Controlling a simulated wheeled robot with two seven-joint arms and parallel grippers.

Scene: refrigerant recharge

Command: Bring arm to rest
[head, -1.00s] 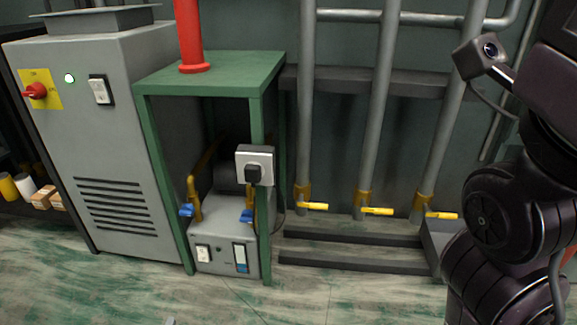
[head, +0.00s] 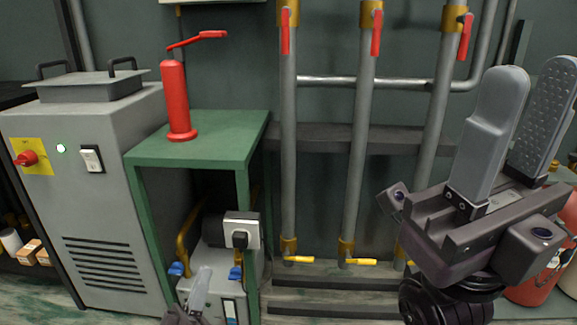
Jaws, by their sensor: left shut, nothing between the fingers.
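My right gripper (head: 532,80) is raised large at the right, its two grey fingers pointing up with a gap between them and nothing held. Its dark arm comes from below. My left gripper (head: 203,273) shows small at the bottom, its grey fingers together and empty. It overlaps the front of the grey pump unit (head: 209,296) under the green table (head: 214,133); I cannot tell whether they touch. The rest of the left arm is out of view.
A red hand pump (head: 176,100) stands on the table. A grey cabinet (head: 105,190) with a red switch is at left. Grey pipes (head: 362,160) with red and yellow valve handles line the wall. A red container (head: 540,280) is partly hidden behind my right gripper.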

